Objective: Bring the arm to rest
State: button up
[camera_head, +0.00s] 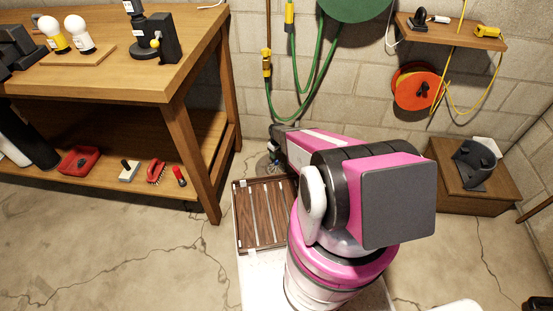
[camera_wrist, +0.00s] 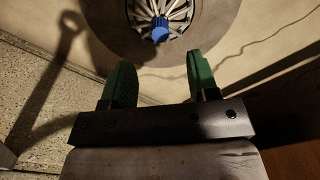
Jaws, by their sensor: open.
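My arm reaches forward and down from the front of my body in the head view. My gripper (camera_wrist: 158,82) shows in the wrist view with two green-padded fingers spread wide apart. Nothing is between the fingers. Just beyond the fingertips is a round thing with pale spokes (camera_wrist: 178,14) and a blue centre knob (camera_wrist: 160,30), inside a wide grey-brown disc (camera_wrist: 110,35). The fingers look apart from the knob. In the head view the gripper end is mostly hidden by my arm.
A wooden workbench (camera_head: 130,75) stands at the left, with bulbs, a black device and a lower shelf of tools. A slatted wooden panel (camera_head: 262,215) lies beside my arm. A wooden box (camera_head: 470,185) stands at the right. Green hose (camera_head: 330,75) hangs on the block wall.

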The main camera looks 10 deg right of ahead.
jog(key=shift+r, duration=1.6)
jog(key=s+r+m, duration=0.2)
jog(key=s+r, duration=0.5)
jog(key=r, duration=0.6)
jog(key=s+r+m, duration=0.2)
jog(key=s+r, duration=0.5)
jog(key=r, duration=0.5)
jog(key=s+r+m, duration=0.2)
jog(key=s+r, duration=0.5)
jog(key=r, duration=0.6)
jog(key=shift+s+r+m, duration=0.15)
jog(key=shift+r+m, duration=0.2)
jog(key=shift+m, duration=0.05)
